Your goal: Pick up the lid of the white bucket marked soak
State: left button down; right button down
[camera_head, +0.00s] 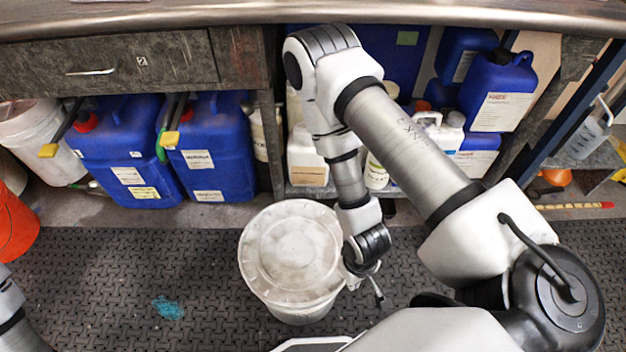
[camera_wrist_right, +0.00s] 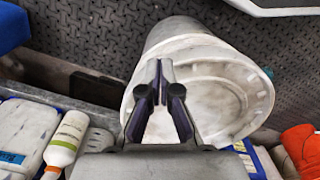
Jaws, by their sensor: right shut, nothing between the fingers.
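A white bucket (camera_head: 300,312) stands on the dark mat, with a round, stained white lid (camera_head: 290,245) on top. No "soak" marking is readable on it. My right gripper (camera_head: 372,282) is beside the bucket's right rim in the head view, partly hidden by its own wrist. In the right wrist view the bucket (camera_wrist_right: 172,32) and its lid (camera_wrist_right: 220,95) show behind the fingers. There my right gripper (camera_wrist_right: 160,68) is shut and empty, its tips overlapping the lid's edge; whether they touch it I cannot tell. Of my left arm only a link shows; its gripper is out of view.
Blue jerrycans (camera_head: 205,150) and smaller bottles (camera_head: 376,172) stand under the metal-edged bench (camera_head: 300,12) behind the bucket. An orange bucket (camera_head: 14,225) is at the far left. The patterned mat (camera_head: 110,270) left of the white bucket is clear apart from a teal stain.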

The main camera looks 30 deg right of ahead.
aim_at(288, 256)
jog(key=k+u, duration=0.2)
jog(key=u, duration=0.25)
jog(key=k+j+u, duration=0.1)
jog(key=u, duration=0.4)
jog(key=k+j+u, duration=0.2)
jog(key=u, duration=0.25)
jog(key=k+l+u, duration=0.15)
jog(key=l, duration=0.3)
jog(key=l+u, duration=0.15)
jog(key=l, duration=0.3)
jog(key=k+l+u, duration=0.15)
jog(key=l, duration=0.25)
jog(key=k+l+u, duration=0.15)
jog(key=l, duration=0.25)
jog(key=k+l+u, duration=0.15)
jog(key=l, duration=0.25)
jog(key=k, duration=0.1)
